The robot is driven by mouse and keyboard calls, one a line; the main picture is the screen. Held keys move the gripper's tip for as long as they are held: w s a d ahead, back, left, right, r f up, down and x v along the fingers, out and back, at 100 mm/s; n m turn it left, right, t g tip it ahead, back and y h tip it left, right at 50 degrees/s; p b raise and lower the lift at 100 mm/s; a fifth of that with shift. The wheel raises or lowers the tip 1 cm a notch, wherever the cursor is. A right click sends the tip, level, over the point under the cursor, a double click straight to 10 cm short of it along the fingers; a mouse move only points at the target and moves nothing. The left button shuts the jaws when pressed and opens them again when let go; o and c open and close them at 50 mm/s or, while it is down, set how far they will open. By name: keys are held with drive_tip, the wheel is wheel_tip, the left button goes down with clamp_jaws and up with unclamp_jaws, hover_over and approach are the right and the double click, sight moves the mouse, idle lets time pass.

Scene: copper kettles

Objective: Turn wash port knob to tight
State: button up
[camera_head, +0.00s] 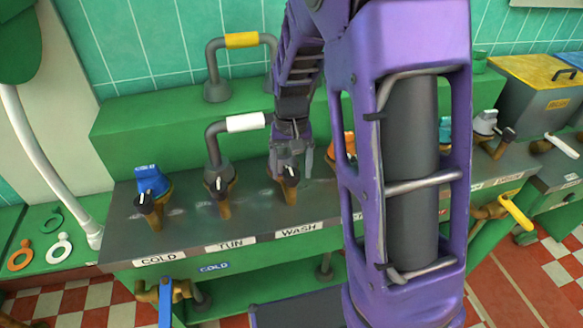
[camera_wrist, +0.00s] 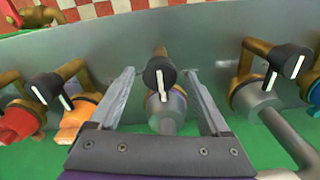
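The wash port knob (camera_wrist: 159,70) is black with a white pointer line and sits on a brass-coloured fitting with a grey pipe. In the wrist view its pointer line is nearly vertical, toward the picture's bottom. In the head view the knob (camera_head: 290,171) stands above the WASH label (camera_head: 298,229). My gripper (camera_wrist: 160,76) is open, with one finger on each side of the knob and gaps visible on both sides. In the head view my gripper (camera_head: 291,158) is right at the knob and partly covers its fitting. No "tight" marking is readable.
Similar knobs flank it: the TUN knob (camera_head: 219,186) and COLD knob (camera_head: 146,201) to the left in the head view. In the wrist view an orange-handled fitting (camera_wrist: 77,120) is on the left. My purple arm hides part of the panel right of WASH.

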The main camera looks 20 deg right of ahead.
sight(292, 172)
wheel_tip(292, 172, up, 17)
drive_tip(key=p, duration=0.2)
drive_tip(key=shift+r+p, duration=0.2)
drive_tip(key=shift+p, duration=0.1)
drive_tip(key=shift+d, duration=0.1)
idle(0.3)
